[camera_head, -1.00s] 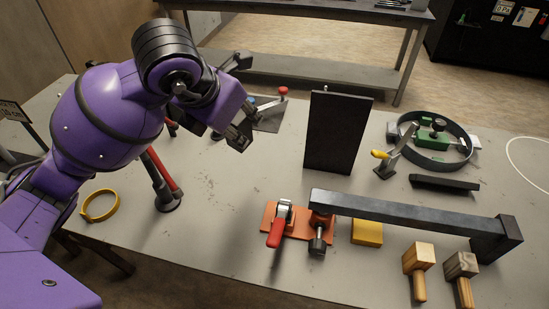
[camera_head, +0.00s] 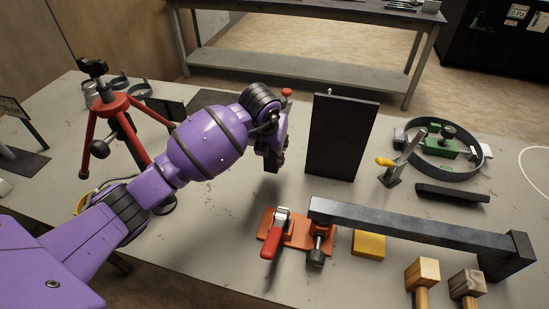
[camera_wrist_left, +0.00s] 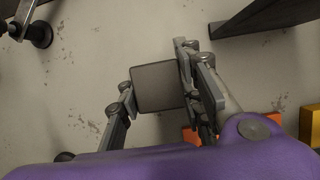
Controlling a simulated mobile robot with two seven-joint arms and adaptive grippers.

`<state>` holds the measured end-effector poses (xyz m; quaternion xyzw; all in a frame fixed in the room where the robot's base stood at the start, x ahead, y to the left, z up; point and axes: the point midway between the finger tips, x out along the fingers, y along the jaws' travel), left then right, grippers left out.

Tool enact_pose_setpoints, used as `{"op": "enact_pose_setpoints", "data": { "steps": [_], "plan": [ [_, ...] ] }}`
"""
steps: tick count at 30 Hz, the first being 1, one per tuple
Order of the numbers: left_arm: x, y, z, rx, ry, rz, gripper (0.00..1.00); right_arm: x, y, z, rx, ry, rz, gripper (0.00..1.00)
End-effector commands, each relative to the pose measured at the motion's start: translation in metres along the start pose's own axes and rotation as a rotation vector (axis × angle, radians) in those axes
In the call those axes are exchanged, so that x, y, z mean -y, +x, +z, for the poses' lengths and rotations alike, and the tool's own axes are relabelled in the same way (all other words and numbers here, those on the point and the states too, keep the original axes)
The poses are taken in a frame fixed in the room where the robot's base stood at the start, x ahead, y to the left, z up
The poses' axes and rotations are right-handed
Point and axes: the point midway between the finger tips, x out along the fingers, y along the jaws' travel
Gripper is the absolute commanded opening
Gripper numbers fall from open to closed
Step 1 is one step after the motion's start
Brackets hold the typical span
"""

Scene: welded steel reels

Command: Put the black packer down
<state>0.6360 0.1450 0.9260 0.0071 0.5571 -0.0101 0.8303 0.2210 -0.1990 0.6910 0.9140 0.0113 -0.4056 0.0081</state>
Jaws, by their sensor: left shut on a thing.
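The black packer (camera_wrist_left: 158,86) is a dark, flat-faced block with rounded corners. In the left wrist view it sits between the two fingers of my left gripper (camera_wrist_left: 160,92), which is shut on it. In the head view my left gripper (camera_head: 270,158) points down over the grey table, left of the tall black plate (camera_head: 342,138) and behind the orange-based clamp. The packer is hard to tell from the dark fingers there, and I cannot tell whether it touches the table. My right gripper is not in view.
The orange-based clamp (camera_head: 303,232) with a red handle stands in front, under one end of a long dark steel bar (camera_head: 420,222). A yellow block (camera_head: 369,245) and two mallets lie nearby. A red tripod (camera_head: 115,122) stands left. Bare table shows around the gripper.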

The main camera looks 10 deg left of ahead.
Motion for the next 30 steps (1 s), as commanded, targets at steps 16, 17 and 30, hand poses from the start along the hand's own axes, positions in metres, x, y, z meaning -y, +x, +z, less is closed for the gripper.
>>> {"op": "enact_pose_setpoints", "data": {
  "steps": [16,17,30],
  "plan": [
    [0.004,0.052,-0.002,0.004,0.0,-0.003,0.0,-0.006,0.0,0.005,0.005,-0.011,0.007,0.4],
    [0.004,0.052,-0.002,0.005,0.0,-0.003,0.0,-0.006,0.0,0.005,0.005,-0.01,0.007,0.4],
    [0.004,0.055,-0.004,0.003,-0.001,-0.001,0.48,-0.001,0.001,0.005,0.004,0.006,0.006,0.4]
  ]
}}
